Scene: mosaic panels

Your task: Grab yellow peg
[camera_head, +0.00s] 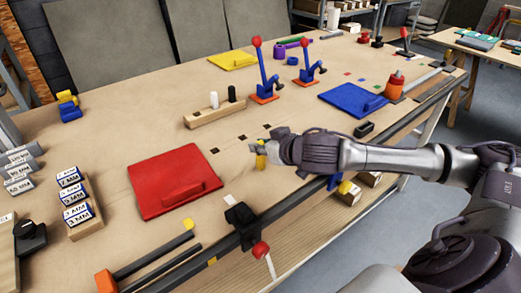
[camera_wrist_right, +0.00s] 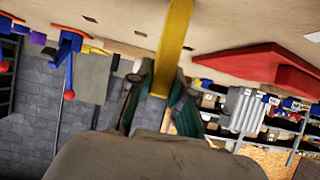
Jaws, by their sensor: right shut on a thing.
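My right gripper (camera_head: 268,148) comes in from the right over the front middle of the bench. It is shut on the yellow peg (camera_head: 260,162), which shows just at its fingertips. In the right wrist view the yellow peg (camera_wrist_right: 173,45) sits between the two fingers and runs up toward the tabletop. Whether its end touches the table, I cannot tell. A wooden block (camera_head: 205,120) behind the gripper holds a white peg (camera_head: 214,100) and a black peg (camera_head: 232,93) upright. My left gripper is not in view.
A red panel (camera_head: 150,180) lies left of the gripper and a blue panel (camera_head: 350,100) to the right. Small dark square marks (camera_head: 242,138) lie between block and gripper. A black clamp (camera_head: 241,218) sits on the front edge. Two blue-and-red toggle clamps (camera_head: 264,80) stand farther back.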

